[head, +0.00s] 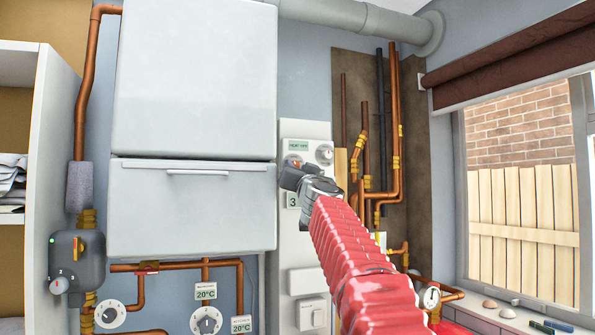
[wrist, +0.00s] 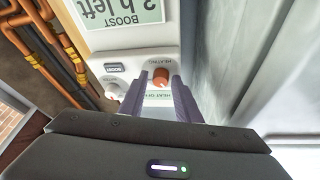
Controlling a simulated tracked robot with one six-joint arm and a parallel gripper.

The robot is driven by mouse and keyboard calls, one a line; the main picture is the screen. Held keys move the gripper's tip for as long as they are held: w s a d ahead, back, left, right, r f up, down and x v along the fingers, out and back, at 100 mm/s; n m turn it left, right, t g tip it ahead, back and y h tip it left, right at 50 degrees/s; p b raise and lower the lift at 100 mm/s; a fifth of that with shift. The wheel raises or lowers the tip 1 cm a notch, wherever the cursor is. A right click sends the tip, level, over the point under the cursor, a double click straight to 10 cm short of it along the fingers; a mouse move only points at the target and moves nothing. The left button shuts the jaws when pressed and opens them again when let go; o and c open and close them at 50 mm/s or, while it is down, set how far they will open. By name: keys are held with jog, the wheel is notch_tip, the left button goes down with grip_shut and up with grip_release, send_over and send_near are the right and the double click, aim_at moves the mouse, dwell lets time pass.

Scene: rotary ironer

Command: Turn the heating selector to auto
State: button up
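The heating selector (wrist: 160,77) is a small orange-red knob on a white control panel (wrist: 128,66), with an upside-down "HEATING" label beside it in the wrist view. In the head view the selector (head: 293,161) shows as an orange spot just above my gripper (head: 290,178). In the wrist view the two fingers of my gripper (wrist: 159,86) are apart, one on each side of the knob; I cannot tell whether they touch it. A small display (head: 298,146) reads "HEAT OFF". The knob's exact pointer setting is too small to read.
A "BOOST 3 h left" display (wrist: 125,15) is on the same panel. A white boiler (head: 192,205) stands left of the panel, and copper pipes (head: 396,130) run to its right.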

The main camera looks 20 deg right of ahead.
jog(key=shift+o, duration=0.9)
jog(key=shift+s+f, duration=0.1)
jog(key=shift+s, duration=0.15)
jog(key=shift+s+a+f, duration=0.1)
jog(key=shift+s+f, duration=0.1)
jog(key=shift+s, duration=0.05)
jog(key=shift+s, duration=0.1)
